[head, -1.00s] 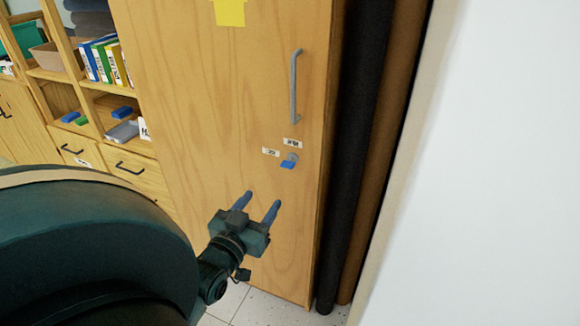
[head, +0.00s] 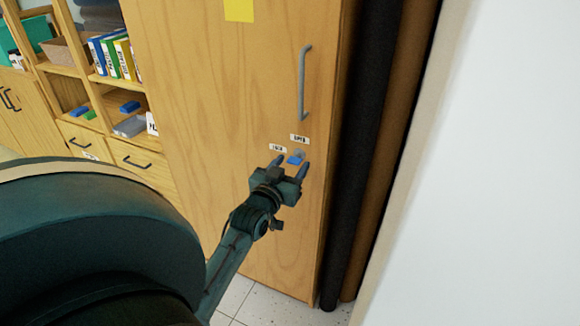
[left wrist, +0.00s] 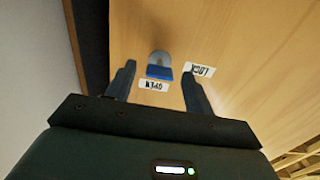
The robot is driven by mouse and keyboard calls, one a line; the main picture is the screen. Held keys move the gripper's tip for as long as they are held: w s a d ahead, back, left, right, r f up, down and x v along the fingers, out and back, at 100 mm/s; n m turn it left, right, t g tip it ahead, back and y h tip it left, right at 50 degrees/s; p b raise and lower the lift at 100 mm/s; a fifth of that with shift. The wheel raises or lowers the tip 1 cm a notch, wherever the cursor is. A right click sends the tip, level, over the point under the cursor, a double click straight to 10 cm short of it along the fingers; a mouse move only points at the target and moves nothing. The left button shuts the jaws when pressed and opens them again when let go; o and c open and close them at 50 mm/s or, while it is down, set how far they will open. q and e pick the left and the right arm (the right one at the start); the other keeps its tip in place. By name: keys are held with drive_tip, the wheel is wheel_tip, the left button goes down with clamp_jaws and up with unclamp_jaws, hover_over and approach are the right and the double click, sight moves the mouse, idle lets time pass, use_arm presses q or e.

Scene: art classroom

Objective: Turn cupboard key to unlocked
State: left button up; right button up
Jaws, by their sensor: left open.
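The tall wooden cupboard door (head: 215,90) fills the middle of the head view. Its blue key (head: 295,160) sits in a round grey lock, below a long grey handle (head: 304,85). The key also shows in the left wrist view (left wrist: 159,72). Two small labels are beside the lock: OPEN (left wrist: 154,86) and LOCK (left wrist: 199,70). My left gripper (head: 290,167) is open, its two blue-grey fingers on either side of the key. In the left wrist view the gripper (left wrist: 159,80) has the key between its fingertips, with gaps on both sides. My right gripper is not in view.
Dark and brown rolls (head: 362,130) stand upright right of the cupboard, beside a white wall (head: 490,170). Shelves with books (head: 112,55) and drawers (head: 137,160) are at the left. Tiled floor (head: 250,302) shows below.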

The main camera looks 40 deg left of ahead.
use_arm(q)
drive_tip(key=shift+c, duration=0.4)
drive_tip(key=c, duration=0.9)
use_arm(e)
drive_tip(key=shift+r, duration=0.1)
